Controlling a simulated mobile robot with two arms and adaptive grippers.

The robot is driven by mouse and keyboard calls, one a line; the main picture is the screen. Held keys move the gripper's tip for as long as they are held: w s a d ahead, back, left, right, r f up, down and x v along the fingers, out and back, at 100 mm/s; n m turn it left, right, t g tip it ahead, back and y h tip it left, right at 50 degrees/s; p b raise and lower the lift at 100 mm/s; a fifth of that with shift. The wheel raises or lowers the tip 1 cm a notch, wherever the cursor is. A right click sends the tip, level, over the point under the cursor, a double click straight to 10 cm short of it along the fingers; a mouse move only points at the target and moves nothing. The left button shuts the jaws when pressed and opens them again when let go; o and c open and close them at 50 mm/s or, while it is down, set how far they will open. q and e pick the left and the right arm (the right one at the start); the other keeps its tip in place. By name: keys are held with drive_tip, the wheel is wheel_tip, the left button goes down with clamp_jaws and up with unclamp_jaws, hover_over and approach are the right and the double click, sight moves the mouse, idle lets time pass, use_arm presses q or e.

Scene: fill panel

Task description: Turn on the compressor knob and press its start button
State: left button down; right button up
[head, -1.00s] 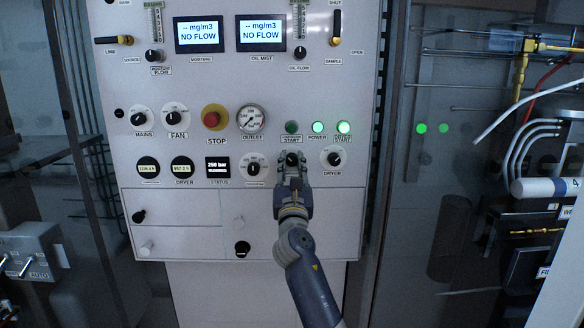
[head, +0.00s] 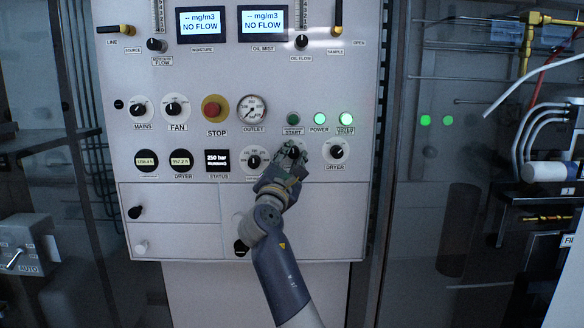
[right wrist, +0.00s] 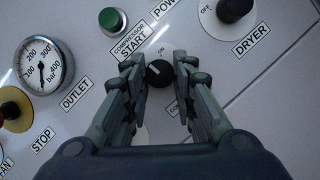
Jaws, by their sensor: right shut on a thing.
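The compressor knob (right wrist: 159,73) is small and black with a white mark. In the right wrist view it sits between the fingers of my right gripper (right wrist: 160,84), which is shut on it; an ON label shows just above. In the head view my right gripper (head: 289,155) covers most of the knob. The start button (head: 293,119) is round and dark green, above the gripper and clear of it. In the right wrist view the start button (right wrist: 113,20) is at the upper left, over its COMPRESSOR START label. My left gripper is not in view.
The dryer knob (head: 337,151) is close to the right of my gripper. A lit green power light (head: 320,119) is right of the start button. The red stop button (head: 213,109) and outlet gauge (head: 252,110) are to the left.

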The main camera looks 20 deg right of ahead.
drive_tip(key=shift+a+m+g, duration=0.1)
drive_tip(key=shift+m+g, duration=0.3)
drive_tip(key=shift+m, duration=0.8)
drive_tip(key=m+g, duration=0.1)
drive_tip(key=m, duration=0.2)
drive_tip(key=shift+r+h, duration=0.2)
drive_tip(key=shift+h, duration=0.2)
drive_tip(key=m+g+p, duration=0.1)
drive_tip(key=m, duration=0.2)
drive_tip(key=m+g+p, duration=0.1)
drive_tip(key=m, duration=0.1)
drive_tip(key=shift+a+r+m+y, duration=0.1)
drive_tip(key=shift+r+m+y, duration=0.05)
drive_tip(key=shift+m+y, duration=0.25)
drive_tip(key=shift+g, duration=0.3)
drive_tip(key=o, duration=1.1)
drive_tip(key=shift+c, duration=0.2)
